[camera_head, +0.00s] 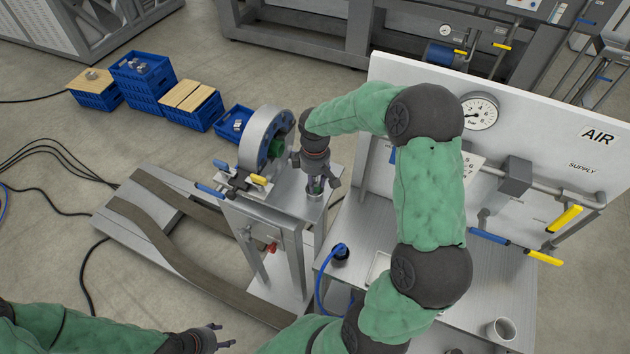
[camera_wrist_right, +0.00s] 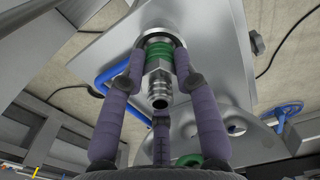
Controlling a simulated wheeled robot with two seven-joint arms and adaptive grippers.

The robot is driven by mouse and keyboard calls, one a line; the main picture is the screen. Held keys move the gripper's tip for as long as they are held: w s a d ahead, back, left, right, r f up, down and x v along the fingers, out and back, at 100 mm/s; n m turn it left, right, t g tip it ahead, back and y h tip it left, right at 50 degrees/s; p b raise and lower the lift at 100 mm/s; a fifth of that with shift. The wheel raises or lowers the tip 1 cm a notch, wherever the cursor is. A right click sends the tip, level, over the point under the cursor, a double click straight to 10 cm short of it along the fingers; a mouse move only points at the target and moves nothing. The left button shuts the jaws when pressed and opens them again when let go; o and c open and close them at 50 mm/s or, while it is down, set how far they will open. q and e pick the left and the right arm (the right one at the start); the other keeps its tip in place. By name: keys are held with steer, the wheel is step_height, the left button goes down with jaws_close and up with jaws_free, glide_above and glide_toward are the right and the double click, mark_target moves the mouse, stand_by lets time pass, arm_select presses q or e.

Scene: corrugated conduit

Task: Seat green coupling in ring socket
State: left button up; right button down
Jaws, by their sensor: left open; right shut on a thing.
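The green coupling (camera_wrist_right: 158,75), a metal fitting with a green band and a ribbed end, sits between the fingers of my right gripper (camera_wrist_right: 160,88). In the head view, my right gripper (camera_head: 315,188) is shut on it, pointing down over the metal stand's top, just right of the ring; the fingers mostly hide the coupling there. I cannot tell which opening is the socket. My left gripper (camera_head: 222,338) is open and empty at the bottom, far from the ring.
The stand (camera_head: 262,215) carries blue and yellow handled valves beside the ring. A white air supply panel (camera_head: 540,120) and bench are on the right, with a cup (camera_head: 502,329). Blue crates (camera_head: 145,82) stand on the floor behind left.

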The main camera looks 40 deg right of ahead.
steer(key=shift+w+r, duration=0.1)
steer(key=shift+r, duration=0.35)
steer(key=shift+f+b, duration=0.5)
steer(key=shift+f, duration=0.6)
stand_by(1.0)
